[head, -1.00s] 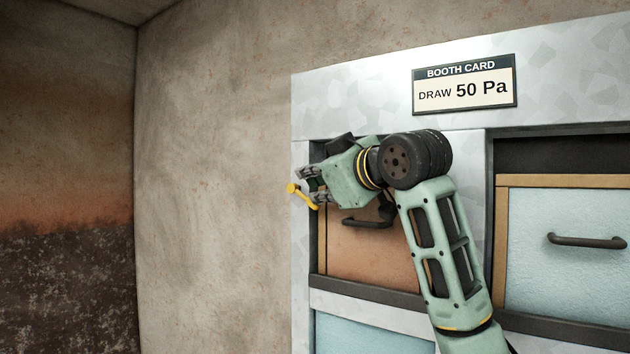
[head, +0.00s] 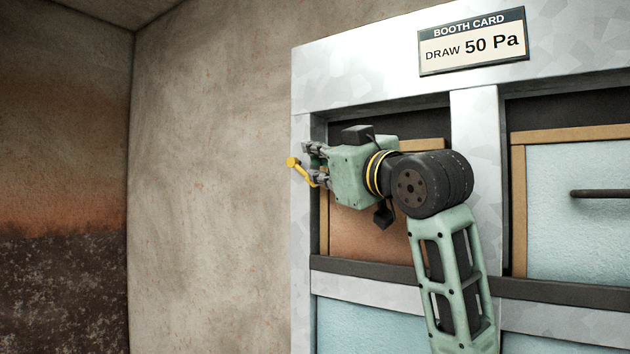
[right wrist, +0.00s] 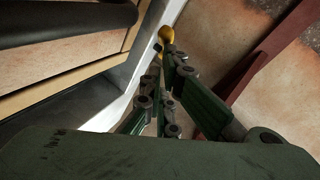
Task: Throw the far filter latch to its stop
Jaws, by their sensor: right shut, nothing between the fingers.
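The far filter latch (head: 298,168) is a small yellow lever with a round knob, at the left edge of the pale metal frame. It tilts, knob up and left, lower end by the frame edge. My right gripper (head: 316,165) points left at it, fingers shut and empty, right beside the lever. In the right wrist view the yellow knob (right wrist: 166,34) shows just beyond the fingertips (right wrist: 166,58); whether they touch it I cannot tell. The orange filter panel (head: 365,237) behind my gripper is partly hidden by my arm. My left gripper is not in view.
A booth card (head: 472,42) reading "DRAW 50 Pa" is on the frame above. A pale blue filter panel (head: 575,235) with a dark handle (head: 600,193) is at the right. A bare wall (head: 210,180) stands left of the frame, with open room in front.

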